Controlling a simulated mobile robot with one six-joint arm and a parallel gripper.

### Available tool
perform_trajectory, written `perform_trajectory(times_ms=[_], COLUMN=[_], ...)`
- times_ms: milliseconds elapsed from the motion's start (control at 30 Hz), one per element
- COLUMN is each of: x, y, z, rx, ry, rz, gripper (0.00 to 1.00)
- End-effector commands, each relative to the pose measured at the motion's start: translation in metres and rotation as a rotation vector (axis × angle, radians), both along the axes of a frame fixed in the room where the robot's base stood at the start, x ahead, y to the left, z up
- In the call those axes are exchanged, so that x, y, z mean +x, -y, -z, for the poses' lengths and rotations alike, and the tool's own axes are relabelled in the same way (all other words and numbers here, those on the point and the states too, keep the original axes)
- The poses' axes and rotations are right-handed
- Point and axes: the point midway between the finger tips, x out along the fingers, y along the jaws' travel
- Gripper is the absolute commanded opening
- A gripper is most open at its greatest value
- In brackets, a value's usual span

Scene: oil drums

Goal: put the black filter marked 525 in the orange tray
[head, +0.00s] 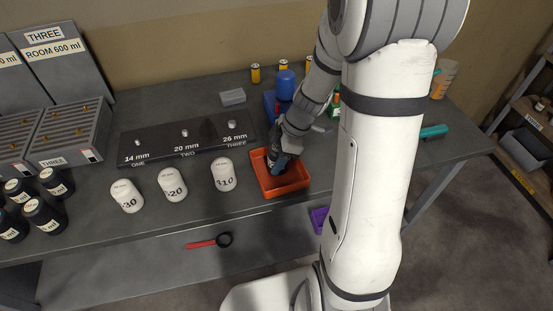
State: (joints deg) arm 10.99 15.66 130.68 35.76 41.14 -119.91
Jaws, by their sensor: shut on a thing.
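The orange tray (287,190) stands near the table's front edge, right of the white filters. My gripper (279,161) is low over the tray, pointing down into it. It is shut on a dark thing, which looks like a black filter. That thing is mostly hidden by the gripper, and I cannot read a mark on it. I cannot tell whether it touches the tray floor. Several other black filters (42,216) with pale labels stand at the far left; their marks are too small to read surely.
Three white filters (173,185) stand in a row left of the tray. Behind them lies a black board (187,139) with size marks. A blue container (285,84) and yellow cans (255,74) stand at the back. A red-handled tool (209,242) lies below the table's front edge.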

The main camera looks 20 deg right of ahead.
Motion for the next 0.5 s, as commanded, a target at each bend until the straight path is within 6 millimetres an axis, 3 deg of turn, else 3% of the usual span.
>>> perform_trajectory(times_ms=[133,500], x=[0.000,0.000], y=[-0.001,-0.001], z=[0.017,0.022], rx=[0.000,0.000], ry=[-0.003,0.002], rz=[-0.001,-0.004], gripper=[0.17,0.17])
